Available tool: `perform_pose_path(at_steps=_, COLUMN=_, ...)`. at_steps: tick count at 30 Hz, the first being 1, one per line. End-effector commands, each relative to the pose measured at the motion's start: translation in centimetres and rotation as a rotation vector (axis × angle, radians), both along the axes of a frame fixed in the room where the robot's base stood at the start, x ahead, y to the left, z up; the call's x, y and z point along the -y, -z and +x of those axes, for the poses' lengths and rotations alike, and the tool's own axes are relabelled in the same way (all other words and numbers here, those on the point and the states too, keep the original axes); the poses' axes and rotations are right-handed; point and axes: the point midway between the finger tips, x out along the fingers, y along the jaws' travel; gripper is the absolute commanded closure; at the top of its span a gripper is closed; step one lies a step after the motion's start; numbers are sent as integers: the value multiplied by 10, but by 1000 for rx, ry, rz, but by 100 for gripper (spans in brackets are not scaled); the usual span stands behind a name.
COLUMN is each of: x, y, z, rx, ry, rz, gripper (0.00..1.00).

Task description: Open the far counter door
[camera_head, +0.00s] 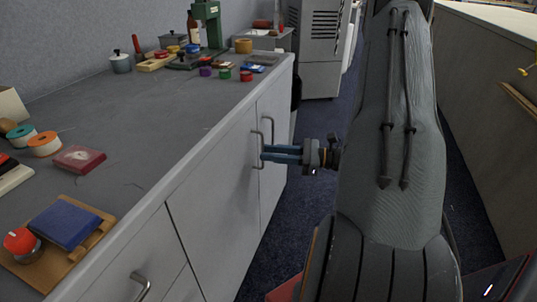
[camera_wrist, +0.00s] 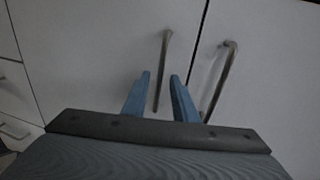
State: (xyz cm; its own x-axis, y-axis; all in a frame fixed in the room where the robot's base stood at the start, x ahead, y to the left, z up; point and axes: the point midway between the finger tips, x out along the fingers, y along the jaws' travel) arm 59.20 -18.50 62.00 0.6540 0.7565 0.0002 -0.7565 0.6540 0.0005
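The grey counter has two adjoining doors, both closed. The far door (camera_head: 272,170) has a bent metal bar handle (camera_head: 270,124), which shows on the right in the wrist view (camera_wrist: 222,80). The near door (camera_head: 215,200) has a similar handle (camera_head: 254,148), left of the seam in the wrist view (camera_wrist: 164,65). My gripper (camera_head: 263,153) points at the door fronts with its blue fingers apart. In the wrist view the near door's handle shows between the fingertips (camera_wrist: 160,76), and the far handle is outside the right finger. I cannot tell whether the fingers touch a handle.
Another handle (camera_head: 141,286) is on the counter front nearer me. The countertop (camera_head: 140,150) holds a green machine (camera_head: 211,22), tape rolls (camera_head: 44,143) and a blue pad (camera_head: 67,222). A dark floor aisle (camera_head: 310,200) runs between the counter and a panel (camera_head: 485,110) on the right.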

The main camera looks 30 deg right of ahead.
Motion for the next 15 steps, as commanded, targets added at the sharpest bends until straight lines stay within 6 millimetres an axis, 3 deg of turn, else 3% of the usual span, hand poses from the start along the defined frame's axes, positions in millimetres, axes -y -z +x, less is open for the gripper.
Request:
perform_pose_path(at_steps=11, x=-7, y=0, z=5, rx=1, ry=-1, rz=-1, gripper=74)
perform_pose_path(at_steps=15, x=-7, y=0, z=5, rx=1, ry=-1, rz=-1, gripper=94)
